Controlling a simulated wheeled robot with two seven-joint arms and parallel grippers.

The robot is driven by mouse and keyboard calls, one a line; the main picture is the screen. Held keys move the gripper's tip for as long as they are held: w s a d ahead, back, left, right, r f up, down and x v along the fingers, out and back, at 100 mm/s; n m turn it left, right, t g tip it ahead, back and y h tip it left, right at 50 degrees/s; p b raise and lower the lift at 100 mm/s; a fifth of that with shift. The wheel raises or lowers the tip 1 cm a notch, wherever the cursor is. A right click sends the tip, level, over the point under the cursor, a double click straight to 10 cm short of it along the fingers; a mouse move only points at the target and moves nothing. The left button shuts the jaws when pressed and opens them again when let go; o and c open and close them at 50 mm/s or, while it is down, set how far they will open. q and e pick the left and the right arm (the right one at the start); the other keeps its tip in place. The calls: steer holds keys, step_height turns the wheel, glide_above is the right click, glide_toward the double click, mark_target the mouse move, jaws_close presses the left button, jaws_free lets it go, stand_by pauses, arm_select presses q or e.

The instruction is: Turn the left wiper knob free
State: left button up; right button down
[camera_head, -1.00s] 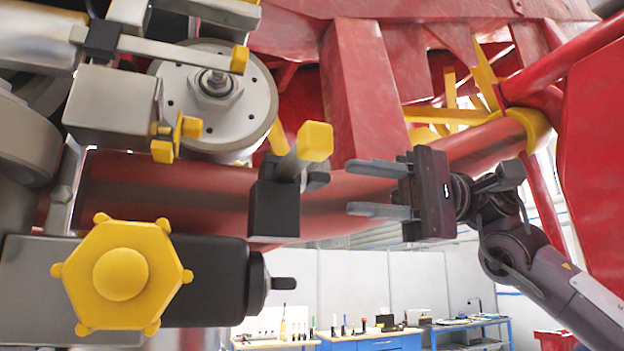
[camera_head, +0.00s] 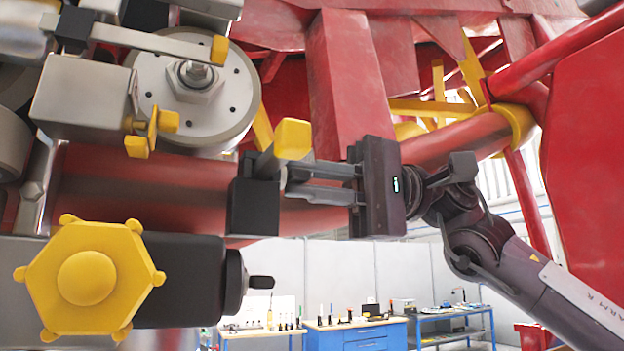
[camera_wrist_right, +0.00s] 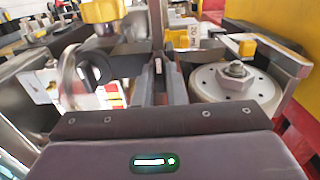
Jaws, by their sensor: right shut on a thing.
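My right gripper (camera_head: 292,182) comes in from the right, and its two fingers lie nearly together at the right side of a black block (camera_head: 253,208). They are shut on a small dark part there, which I take for the left wiper knob; the fingers mostly hide it. A grey lever with a yellow square end (camera_head: 292,139) stands out just above the fingers. In the right wrist view the fingers (camera_wrist_right: 158,75) point away from the camera and close at the block. My left gripper is not in view.
A big yellow hexagonal handle (camera_head: 88,278) is at the lower left. A round metal hub (camera_head: 197,82) and a small yellow wing piece (camera_head: 152,132) are at the upper left. A red beam (camera_head: 345,80) rises behind the gripper. Blue workbenches (camera_head: 357,337) stand far behind.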

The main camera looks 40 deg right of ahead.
steer(key=shift+a+f+n, duration=0.1)
steer(key=shift+n, duration=0.2)
steer(key=shift+f+n+b, duration=0.15)
steer(key=shift+n+b, duration=2.55)
steer(key=shift+n, duration=6)
steer(key=c, duration=1.6)
jaws_free()
steer(key=shift+c, duration=0.2)
steer(key=shift+o, duration=0.8)
steer(key=shift+a, duration=0.2)
steer(key=shift+r, duration=0.2)
